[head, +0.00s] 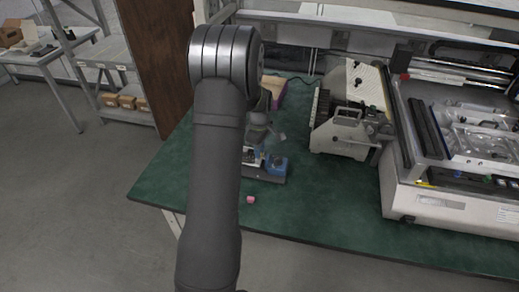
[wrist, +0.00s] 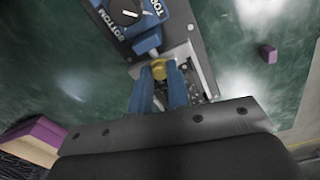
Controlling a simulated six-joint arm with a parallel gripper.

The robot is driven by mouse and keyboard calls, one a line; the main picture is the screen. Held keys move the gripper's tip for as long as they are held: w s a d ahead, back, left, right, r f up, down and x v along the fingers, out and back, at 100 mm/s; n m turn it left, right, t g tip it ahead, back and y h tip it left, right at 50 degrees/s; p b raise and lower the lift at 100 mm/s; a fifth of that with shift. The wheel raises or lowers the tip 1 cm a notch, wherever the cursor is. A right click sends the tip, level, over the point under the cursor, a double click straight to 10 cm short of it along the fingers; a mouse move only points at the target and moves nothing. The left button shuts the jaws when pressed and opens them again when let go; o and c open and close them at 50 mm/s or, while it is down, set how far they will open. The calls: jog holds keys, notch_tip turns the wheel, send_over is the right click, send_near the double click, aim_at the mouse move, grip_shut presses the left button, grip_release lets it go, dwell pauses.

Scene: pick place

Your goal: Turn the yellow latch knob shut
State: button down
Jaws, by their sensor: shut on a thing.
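The yellow latch knob (wrist: 159,68) shows in the wrist view between the tips of my gripper's two blue fingers. My gripper (wrist: 160,77) is shut on the knob, and the fingers hide its sides. The knob sits by a light metal bracket on a grey base plate (wrist: 205,62), beside a blue dial box (wrist: 147,42) marked TOP and BOTTOM. In the head view the blue box (head: 276,165) stands on the green table, and my arm hides much of the fixture. The knob is too small to make out there.
A small pink block (head: 250,200) lies on the green table (head: 320,205) in front of the fixture. A purple and tan box (head: 272,90) is behind it. A beige machine (head: 345,135) stands to the right, with a larger printer-like machine (head: 440,205) beyond. The front table middle is clear.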

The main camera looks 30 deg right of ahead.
jog(key=shift+m, duration=0.3)
jog(key=m, duration=0.7)
jog(key=shift+m, duration=0.3)
jog(key=m, duration=0.4)
jog(key=shift+m, duration=0.3)
jog(key=m, duration=0.4)
jog(key=shift+m, duration=0.3)
jog(key=c, duration=1.4)
grip_release()
jog(key=shift+o, duration=0.2)
